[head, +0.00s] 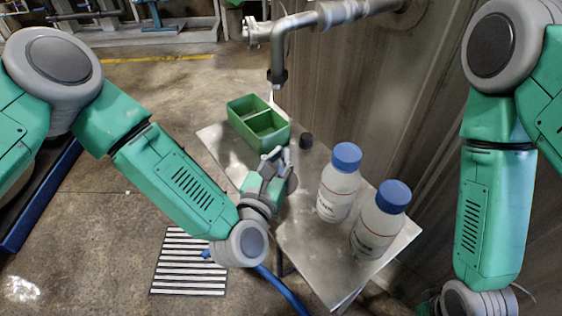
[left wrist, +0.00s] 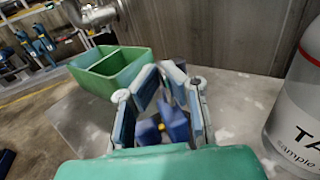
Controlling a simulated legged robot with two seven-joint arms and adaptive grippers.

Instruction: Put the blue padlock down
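The blue padlock (left wrist: 176,125) shows in the left wrist view as dark blue shapes with a small yellow spot, low between the fingers of my left gripper (left wrist: 163,80). The fingers curl inward around it, with a narrow gap between their tips. In the head view my left gripper (head: 272,160) is over the metal table (head: 300,235), in front of the green bin (head: 262,141), and no blue padlock can be made out there. The padlock's underside is hidden. My right gripper is out of view; only my right arm shows.
Two white bottles with blue caps (head: 338,185) (head: 375,225) stand on the table's right side. A small dark cylinder (head: 305,141) stands right of the bin. A pipe (head: 290,30) hangs above the back of the table. Bare table lies in front of the bottles' left side.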

